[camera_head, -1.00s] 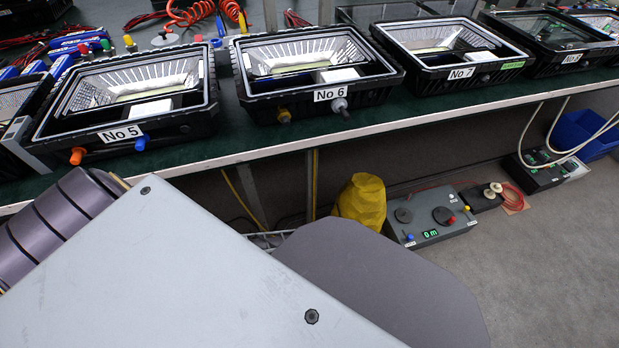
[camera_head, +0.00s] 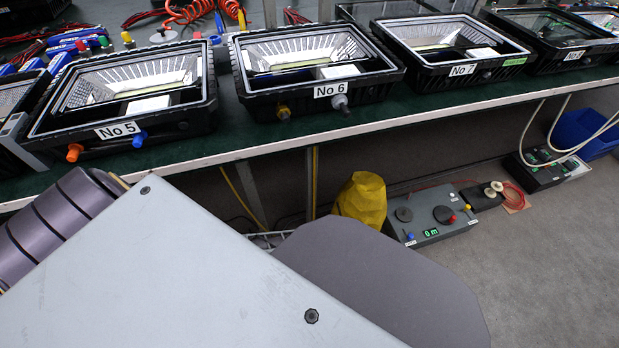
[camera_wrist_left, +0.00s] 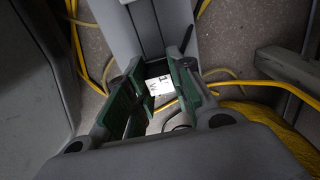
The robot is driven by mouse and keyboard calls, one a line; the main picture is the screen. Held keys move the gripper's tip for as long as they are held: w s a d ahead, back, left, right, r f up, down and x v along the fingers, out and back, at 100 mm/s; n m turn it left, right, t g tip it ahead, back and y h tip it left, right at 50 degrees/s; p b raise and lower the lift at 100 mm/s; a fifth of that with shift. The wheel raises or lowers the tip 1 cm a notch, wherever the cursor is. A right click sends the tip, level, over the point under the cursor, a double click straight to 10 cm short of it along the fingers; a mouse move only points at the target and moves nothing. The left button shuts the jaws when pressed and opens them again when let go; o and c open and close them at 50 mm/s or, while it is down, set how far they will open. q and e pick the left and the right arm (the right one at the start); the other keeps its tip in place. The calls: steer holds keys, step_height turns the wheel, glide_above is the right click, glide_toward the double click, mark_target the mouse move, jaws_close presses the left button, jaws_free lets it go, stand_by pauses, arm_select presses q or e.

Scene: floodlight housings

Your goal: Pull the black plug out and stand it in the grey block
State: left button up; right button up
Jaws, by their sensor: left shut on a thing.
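My left gripper (camera_wrist_left: 156,84) shows in the left wrist view with green-lined fingers on either side of a narrow space, close above the floor. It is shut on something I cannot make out. A white label (camera_wrist_left: 159,86) shows between the fingers. I cannot pick out the black plug or the grey block for certain in either view. Coloured plugs sit at the housing fronts: orange (camera_head: 74,152) and blue (camera_head: 140,139) at No 5, yellow (camera_head: 284,112) and grey (camera_head: 340,102) at No 6. The right gripper is in neither view.
Floodlight housings No 5 (camera_head: 60,130), No 6 (camera_head: 250,95) and No 7 (camera_head: 430,75) line the green bench. Below are a yellow bag (camera_head: 360,200), a grey box with knobs (camera_head: 425,236) and a blue bin (camera_head: 590,135). Yellow cables (camera_wrist_left: 78,45) cross the floor.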

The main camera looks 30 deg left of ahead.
arm_select(q)
steer(key=shift+f, duration=0.2)
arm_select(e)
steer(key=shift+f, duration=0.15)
arm_select(q)
steer(key=o, duration=0.8)
steer(key=shift+c, duration=0.2)
steer(key=shift+o, duration=1.4)
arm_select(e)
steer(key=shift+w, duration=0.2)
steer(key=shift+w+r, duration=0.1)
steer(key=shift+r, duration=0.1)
